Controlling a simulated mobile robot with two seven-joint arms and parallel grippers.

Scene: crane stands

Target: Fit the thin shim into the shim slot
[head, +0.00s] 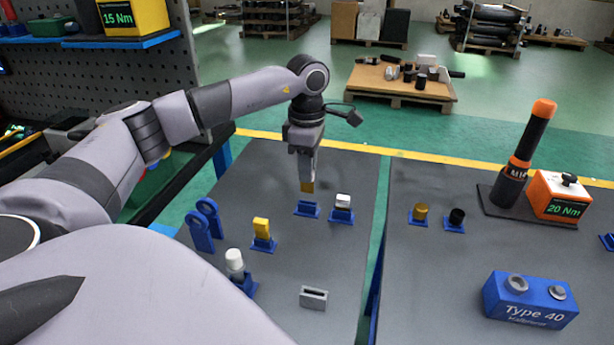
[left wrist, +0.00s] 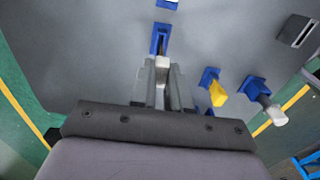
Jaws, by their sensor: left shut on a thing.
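My left gripper (head: 306,180) points down, shut on a small tan piece (head: 307,187), which I take to be the thin shim. The fingers hide most of it. In the left wrist view its pale end (left wrist: 162,62) shows between the fingertips (left wrist: 163,78). The piece is just above a small blue stand (head: 307,210); I cannot tell whether they touch. The shim slot is a grey block with a dark slit (head: 313,297), nearer the front of the table; it also shows at the upper right of the left wrist view (left wrist: 298,31). My right gripper is out of view.
Blue stands hold a yellow piece (head: 261,228), a white-and-black piece (head: 342,202) and a white cylinder (head: 235,261). Blue ring-topped posts (head: 202,230) stand at left. A gap separates the second table (head: 430,280). The surface around the slot block is clear.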

